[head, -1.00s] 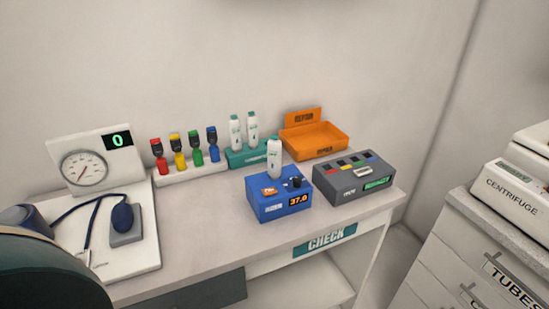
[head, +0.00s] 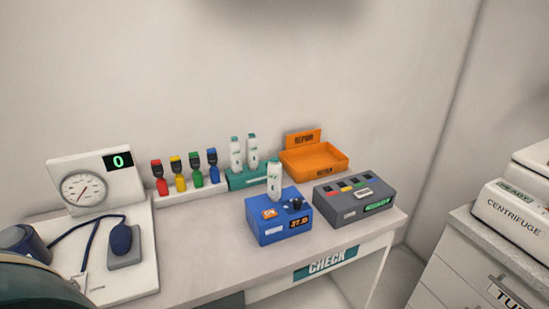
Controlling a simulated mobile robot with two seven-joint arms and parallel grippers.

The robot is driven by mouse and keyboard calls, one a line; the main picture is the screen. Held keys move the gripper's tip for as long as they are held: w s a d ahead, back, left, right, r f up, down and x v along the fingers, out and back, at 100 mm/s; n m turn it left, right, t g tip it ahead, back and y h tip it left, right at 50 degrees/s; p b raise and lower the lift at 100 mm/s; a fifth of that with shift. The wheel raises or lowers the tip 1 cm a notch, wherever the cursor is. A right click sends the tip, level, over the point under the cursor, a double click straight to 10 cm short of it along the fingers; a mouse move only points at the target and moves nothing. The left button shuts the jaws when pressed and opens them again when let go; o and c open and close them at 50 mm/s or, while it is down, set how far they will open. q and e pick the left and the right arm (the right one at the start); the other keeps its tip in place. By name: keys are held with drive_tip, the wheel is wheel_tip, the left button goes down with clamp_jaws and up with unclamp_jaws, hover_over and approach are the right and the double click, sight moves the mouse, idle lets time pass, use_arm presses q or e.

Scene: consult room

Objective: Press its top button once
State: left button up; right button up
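The task line does not name the device. A blue box (head: 279,228) on the white desk shows 37.0 in orange, with an orange patch (head: 269,214) and a black knob (head: 297,204) on top; a white bottle (head: 274,177) stands upright at its back. A grey box (head: 345,208) to its right has coloured squares and a pale label on top and a green display in front. A white centrifuge (head: 514,211) with a green READY display is at the right edge; its top is partly cut off. Neither gripper is in view.
A dial gauge (head: 84,190) with a dark bulb (head: 121,238) stands at left. Behind are several colour-bodied, black-capped bottles (head: 180,178), a teal rack (head: 246,180) with two white bottles and an orange tray (head: 326,167). The desk front (head: 215,262) is clear.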

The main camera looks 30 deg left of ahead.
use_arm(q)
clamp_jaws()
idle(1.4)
